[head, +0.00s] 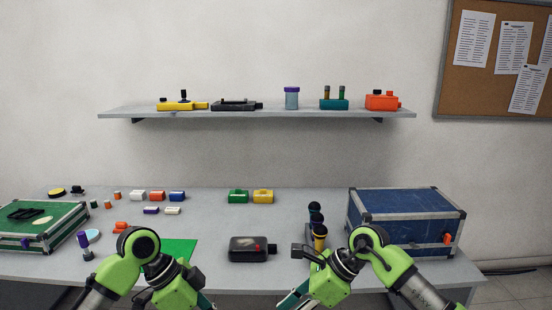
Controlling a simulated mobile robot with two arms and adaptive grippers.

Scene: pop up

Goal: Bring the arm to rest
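My two green and black arms come in from the bottom edge, in front of the grey table (300,276). My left gripper (205,301) points down and inward near the table's front edge, below the green mat (178,250). My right gripper (292,297) points down and to the left, mirroring it. Only a teal part of each gripper shows, and the bottom of the picture cuts off the fingertips. I cannot see whether either is open or holds anything.
A black box-shaped device (250,249) lies between my arms. A blue case (406,218) stands right, a green case (38,226) left. Dark upright objects (316,220) stand behind my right wrist. Small coloured blocks lie farther back. A wall shelf (225,113) holds several devices.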

